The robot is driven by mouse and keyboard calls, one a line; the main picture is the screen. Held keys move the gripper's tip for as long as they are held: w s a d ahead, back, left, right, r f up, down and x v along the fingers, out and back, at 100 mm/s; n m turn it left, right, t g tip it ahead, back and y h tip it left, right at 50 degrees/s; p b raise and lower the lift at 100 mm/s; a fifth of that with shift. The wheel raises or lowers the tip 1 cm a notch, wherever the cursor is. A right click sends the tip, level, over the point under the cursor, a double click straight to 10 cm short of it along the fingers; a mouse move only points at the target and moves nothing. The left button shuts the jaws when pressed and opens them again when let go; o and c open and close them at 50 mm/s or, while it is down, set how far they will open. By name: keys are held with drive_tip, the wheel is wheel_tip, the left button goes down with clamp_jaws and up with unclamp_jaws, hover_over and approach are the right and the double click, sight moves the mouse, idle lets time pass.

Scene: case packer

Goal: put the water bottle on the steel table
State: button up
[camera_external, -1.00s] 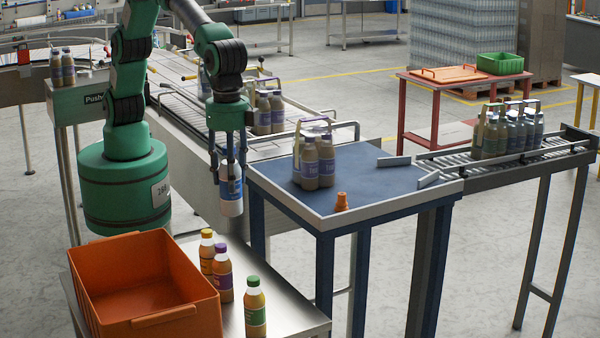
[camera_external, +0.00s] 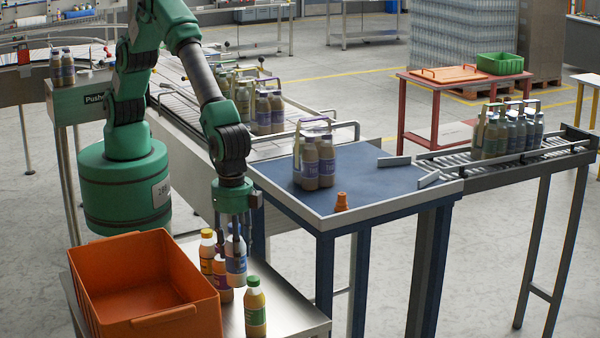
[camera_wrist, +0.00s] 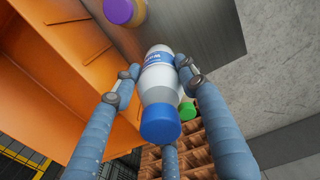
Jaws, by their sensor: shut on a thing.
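The water bottle (camera_external: 236,264) is white with a blue label; in the wrist view the bottle (camera_wrist: 160,83) shows its blue cap towards the camera. My gripper (camera_external: 236,250) is shut on it, and in the wrist view the fingers of my gripper (camera_wrist: 157,74) close around its sides. The bottle hangs about upright over the steel table (camera_external: 287,302), among the juice bottles there. I cannot tell whether its base touches the top. The steel table (camera_wrist: 205,30) lies beyond the bottle in the wrist view.
An orange crate (camera_external: 190,275) fills the table's left part. A yellow-capped bottle (camera_external: 206,258), a purple-capped bottle (camera_external: 220,282) and a green-capped bottle (camera_external: 255,310) stand close by. Bare steel shows at right. A blue-topped table (camera_external: 380,190) with bottles and an orange cone stands behind.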

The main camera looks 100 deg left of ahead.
sight(238, 284)
drive_tip(key=shift+f, duration=3.1)
drive_tip(key=shift+f, duration=0.1)
drive_tip(key=shift+f+p, duration=0.45)
drive_tip(key=shift+f, duration=1.3)
drive_tip(key=shift+f, duration=0.2)
drive_tip(key=o, duration=1.4)
drive_tip(key=shift+r, duration=0.1)
wheel_tip(238, 284, up, 12)
drive_tip(key=shift+r+b, duration=0.1)
drive_tip(key=shift+b, duration=0.5)
